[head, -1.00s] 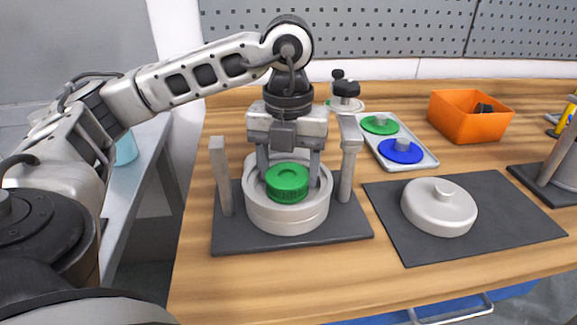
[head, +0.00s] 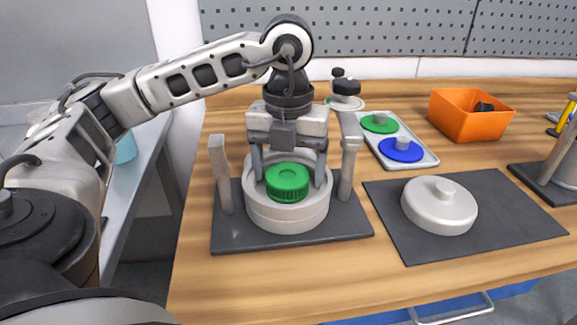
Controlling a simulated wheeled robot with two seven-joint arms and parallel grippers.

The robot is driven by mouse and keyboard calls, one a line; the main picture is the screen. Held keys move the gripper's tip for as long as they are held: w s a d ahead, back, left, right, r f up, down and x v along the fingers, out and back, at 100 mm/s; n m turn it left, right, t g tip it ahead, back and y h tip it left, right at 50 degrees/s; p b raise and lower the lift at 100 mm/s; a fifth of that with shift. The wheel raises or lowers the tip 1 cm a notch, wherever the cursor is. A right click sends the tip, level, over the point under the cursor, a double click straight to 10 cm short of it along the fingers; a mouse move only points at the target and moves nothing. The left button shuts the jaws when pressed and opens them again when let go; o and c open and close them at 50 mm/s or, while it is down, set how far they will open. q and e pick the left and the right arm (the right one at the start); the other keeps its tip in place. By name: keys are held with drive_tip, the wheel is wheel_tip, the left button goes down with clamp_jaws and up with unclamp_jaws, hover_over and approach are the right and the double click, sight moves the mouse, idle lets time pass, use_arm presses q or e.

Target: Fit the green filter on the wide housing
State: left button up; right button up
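The green filter (head: 287,183) is a ribbed round cap with a small central recess. It sits upright inside the ring of the wide pale grey housing (head: 287,219). My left gripper (head: 289,178) points down over the housing, with one finger on each side of the filter. The fingers are spread and appear clear of the filter's sides; their tips reach inside the housing rim. My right gripper is out of view.
The housing stands on a dark plate (head: 240,236) between two grey posts. A tray (head: 421,160) holds green and blue knobbed discs. A pale lid (head: 438,211) lies on a dark mat (head: 510,215). An orange bin (head: 465,122) stands behind.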

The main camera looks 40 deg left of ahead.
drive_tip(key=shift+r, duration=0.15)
use_arm(q)
wheel_tip(320, 180, up, 3)
drive_tip(key=shift+w+a+f, duration=0.1)
drive_tip(key=shift+f, duration=0.05)
wheel_tip(320, 180, up, 13)
drive_tip(key=p, duration=0.7)
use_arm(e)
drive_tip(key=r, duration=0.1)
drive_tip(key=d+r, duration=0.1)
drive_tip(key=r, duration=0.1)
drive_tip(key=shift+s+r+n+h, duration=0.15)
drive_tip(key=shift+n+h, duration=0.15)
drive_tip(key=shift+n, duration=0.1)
use_arm(q)
drive_tip(key=shift+s, duration=0.2)
